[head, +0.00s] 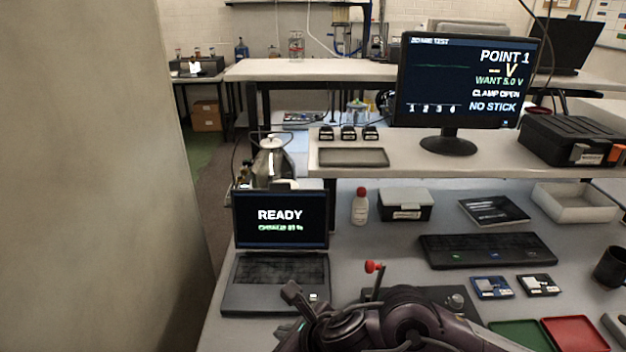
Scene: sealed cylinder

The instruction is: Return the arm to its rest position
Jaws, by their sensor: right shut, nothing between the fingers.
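My right arm (415,322) comes in from the bottom right and reaches low over the front of the bench. My right gripper (292,293) is at its left end, just in front of the laptop, shut with nothing held. Parts of the gripper are hidden by the arm's own links and the bottom edge. My left gripper is not in view.
The open laptop (280,218) reads READY. A red-topped lever (374,267) on a dark box stands just behind my arm. The monitor (465,80) reads CLAMP OPEN and NO STICK. A keyboard (487,250), small blue module (491,287), mug (611,267) and red tray (574,334) lie right.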

